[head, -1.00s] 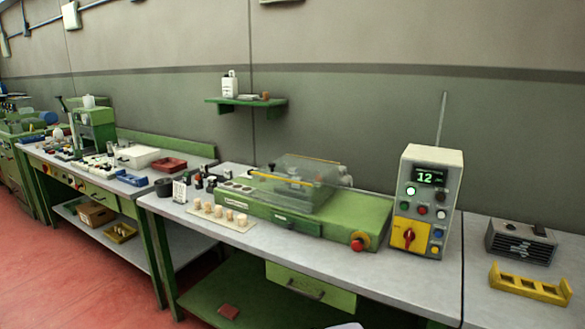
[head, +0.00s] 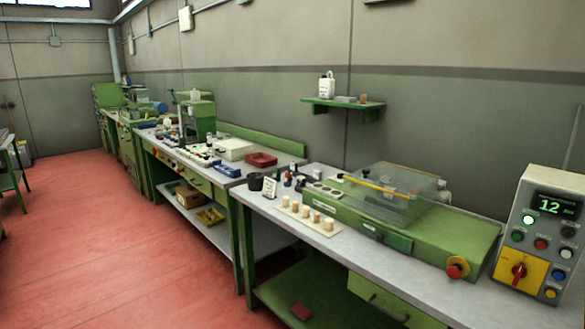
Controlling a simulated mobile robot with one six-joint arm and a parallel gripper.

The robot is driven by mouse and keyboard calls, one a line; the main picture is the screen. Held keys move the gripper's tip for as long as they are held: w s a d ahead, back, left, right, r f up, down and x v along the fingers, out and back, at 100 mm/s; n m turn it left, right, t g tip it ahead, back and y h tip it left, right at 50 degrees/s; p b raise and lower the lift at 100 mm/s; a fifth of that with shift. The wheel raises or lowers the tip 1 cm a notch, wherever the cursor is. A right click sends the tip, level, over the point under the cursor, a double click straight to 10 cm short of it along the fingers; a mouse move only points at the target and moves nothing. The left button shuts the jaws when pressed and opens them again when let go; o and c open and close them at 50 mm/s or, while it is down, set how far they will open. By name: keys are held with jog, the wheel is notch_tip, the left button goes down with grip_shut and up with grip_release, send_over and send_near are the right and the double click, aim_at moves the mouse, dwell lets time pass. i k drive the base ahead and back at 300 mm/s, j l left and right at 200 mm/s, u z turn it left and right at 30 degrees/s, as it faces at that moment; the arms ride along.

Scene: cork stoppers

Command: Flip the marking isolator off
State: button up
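The red handle looks roughly upright. Above it are a lit green display reading 12, a lit lamp and several coloured buttons. The green marking machine (head: 450,232) with a clear cover sits to the left of the box. My gripper is not in view.
The near bench (head: 385,277) carries a board of cork stoppers (head: 305,217) at its left. A red mushroom button (head: 457,268) sticks out of the machine's front. Open red floor (head: 100,240) lies at left. A green shelf (head: 343,105) hangs on the wall.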

aim_at(518, 271)
jog(key=z, duration=1.35)
